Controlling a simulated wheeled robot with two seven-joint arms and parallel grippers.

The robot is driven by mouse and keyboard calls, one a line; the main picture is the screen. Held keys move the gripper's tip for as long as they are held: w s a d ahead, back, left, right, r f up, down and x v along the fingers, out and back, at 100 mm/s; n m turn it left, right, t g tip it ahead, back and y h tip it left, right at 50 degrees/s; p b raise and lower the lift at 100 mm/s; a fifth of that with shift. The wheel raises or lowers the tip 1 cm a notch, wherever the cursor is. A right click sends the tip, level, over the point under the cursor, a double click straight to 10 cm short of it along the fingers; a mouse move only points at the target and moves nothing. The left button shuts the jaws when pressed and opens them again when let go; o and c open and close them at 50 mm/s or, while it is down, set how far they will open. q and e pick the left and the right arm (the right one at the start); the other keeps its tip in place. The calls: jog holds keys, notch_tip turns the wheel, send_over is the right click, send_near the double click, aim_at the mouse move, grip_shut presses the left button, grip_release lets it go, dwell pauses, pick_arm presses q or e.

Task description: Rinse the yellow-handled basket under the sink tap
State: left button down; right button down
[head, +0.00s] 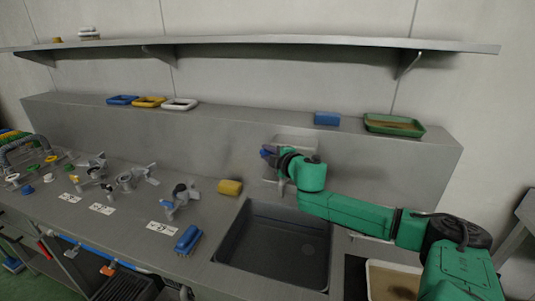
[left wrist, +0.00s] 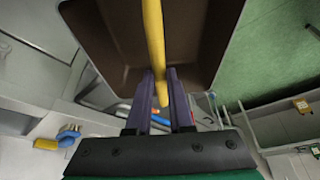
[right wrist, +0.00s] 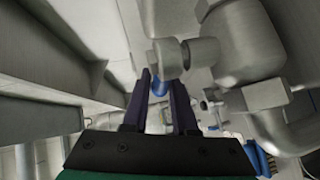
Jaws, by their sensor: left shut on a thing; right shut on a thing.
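The yellow-handled basket (left wrist: 108,55), with a dark brown inside, fills the top of the left wrist view. My left gripper (left wrist: 164,75) is shut on its yellow handle (left wrist: 153,35). The left gripper and the basket do not show in the head view. My right gripper (head: 267,153) is at the wall behind the sink (head: 275,248). In the right wrist view its jaws (right wrist: 162,72) are closed at the grey metal sink tap (right wrist: 175,57), on its lever. A blue piece shows between the fingers. I cannot see any water.
A yellow sponge (head: 230,187) and a blue brush (head: 188,239) lie left of the sink. Several metal fittings stand further left on the counter. A blue block (head: 327,118) and a green tray (head: 394,125) sit on the ledge. A long shelf (head: 260,41) runs above.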

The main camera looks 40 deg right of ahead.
jog(key=shift+f, duration=0.1)
